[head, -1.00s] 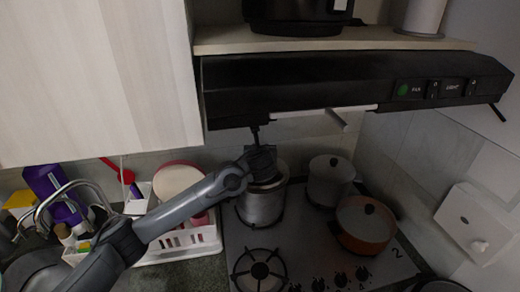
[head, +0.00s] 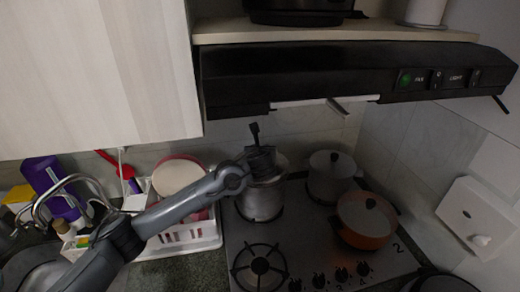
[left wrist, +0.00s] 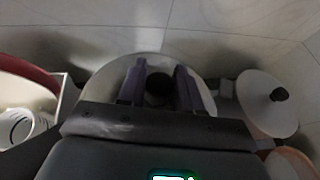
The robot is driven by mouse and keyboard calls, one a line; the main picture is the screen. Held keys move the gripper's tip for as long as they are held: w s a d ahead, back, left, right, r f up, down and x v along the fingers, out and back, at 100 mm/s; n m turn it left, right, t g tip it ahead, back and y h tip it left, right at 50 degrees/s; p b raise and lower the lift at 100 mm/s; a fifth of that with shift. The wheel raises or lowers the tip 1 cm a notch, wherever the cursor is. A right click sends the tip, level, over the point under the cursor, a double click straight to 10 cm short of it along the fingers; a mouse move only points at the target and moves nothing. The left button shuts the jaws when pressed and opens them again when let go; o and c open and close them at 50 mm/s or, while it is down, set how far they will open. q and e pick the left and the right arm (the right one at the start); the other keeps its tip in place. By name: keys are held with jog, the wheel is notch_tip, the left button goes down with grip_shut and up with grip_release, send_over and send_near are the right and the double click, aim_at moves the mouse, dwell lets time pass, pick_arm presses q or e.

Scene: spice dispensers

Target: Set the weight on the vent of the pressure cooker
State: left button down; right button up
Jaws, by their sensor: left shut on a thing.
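The pressure cooker (head: 262,206) is a silver pot on the back left of the stove, and its round lid (left wrist: 204,70) shows behind my fingers in the left wrist view. My left gripper (head: 262,165) is over the cooker's top and hides much of the lid and the vent. In the left wrist view the two fingers of my left gripper (left wrist: 160,90) are shut on a small dark round piece, the weight (left wrist: 159,86). I cannot tell whether the weight touches the vent. My right gripper is in neither view.
A grey lidded pot (head: 330,178) and an orange pot (head: 364,222) stand right of the cooker. A white dish rack (head: 185,240) is at the left. The black range hood (head: 300,80) hangs above. An empty burner (head: 259,268) is in front.

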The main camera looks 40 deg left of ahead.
pick_arm(q)
jog(key=shift+f, duration=0.1)
dwell(0.3)
jog(key=c, duration=0.7)
grip_release()
jog(key=shift+d, duration=0.1)
